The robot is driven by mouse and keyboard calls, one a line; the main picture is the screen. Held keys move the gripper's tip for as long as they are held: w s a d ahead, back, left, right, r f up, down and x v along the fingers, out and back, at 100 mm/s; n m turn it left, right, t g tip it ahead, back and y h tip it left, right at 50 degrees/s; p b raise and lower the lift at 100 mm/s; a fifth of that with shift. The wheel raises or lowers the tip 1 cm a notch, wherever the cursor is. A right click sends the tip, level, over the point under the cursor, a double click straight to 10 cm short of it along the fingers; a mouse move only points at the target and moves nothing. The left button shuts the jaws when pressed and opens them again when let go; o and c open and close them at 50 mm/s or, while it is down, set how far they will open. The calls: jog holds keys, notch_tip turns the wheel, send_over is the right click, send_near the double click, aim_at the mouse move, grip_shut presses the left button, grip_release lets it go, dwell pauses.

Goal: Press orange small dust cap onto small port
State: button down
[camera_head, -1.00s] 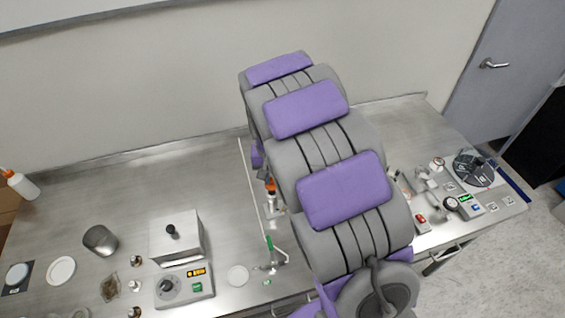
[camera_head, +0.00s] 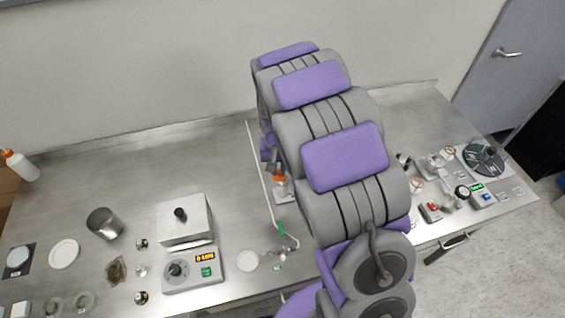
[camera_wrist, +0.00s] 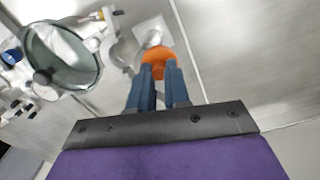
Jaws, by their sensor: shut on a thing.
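My gripper (camera_wrist: 157,88) is shut on the orange dust cap (camera_wrist: 157,56) in the wrist view; its blue fingers grip the cap from the near side. The cap is in front of a pale square plate (camera_wrist: 154,32), where a small light fitting shows just beyond it. I cannot tell whether the cap touches the port, and the port itself is largely hidden. In the head view the orange cap (camera_head: 279,177) shows beside my arm, above a small pale plate (camera_head: 284,195) on the bench. My arm hides much of the area to its right.
In the wrist view a round glass-lidded vessel (camera_wrist: 62,58) stands left of the cap. In the head view a hotplate (camera_head: 192,270), a white box (camera_head: 184,220) and a metal cup (camera_head: 104,223) stand on the left of the bench (camera_head: 150,165). Instruments crowd its right end.

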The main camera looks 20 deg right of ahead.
jog(key=shift+a, duration=0.1)
jog(key=shift+d, duration=1.4)
jog(key=shift+a, duration=1.4)
jog(key=shift+s+d+p, duration=0.1)
jog(key=shift+d+p, duration=0.2)
jog(key=shift+d, duration=0.55)
jog(key=shift+a, duration=0.35)
jog(key=shift+d+f, duration=0.2)
jog(key=shift+f, duration=0.05)
jog(key=shift+a+f, duration=0.1)
jog(key=shift+f, duration=0.15)
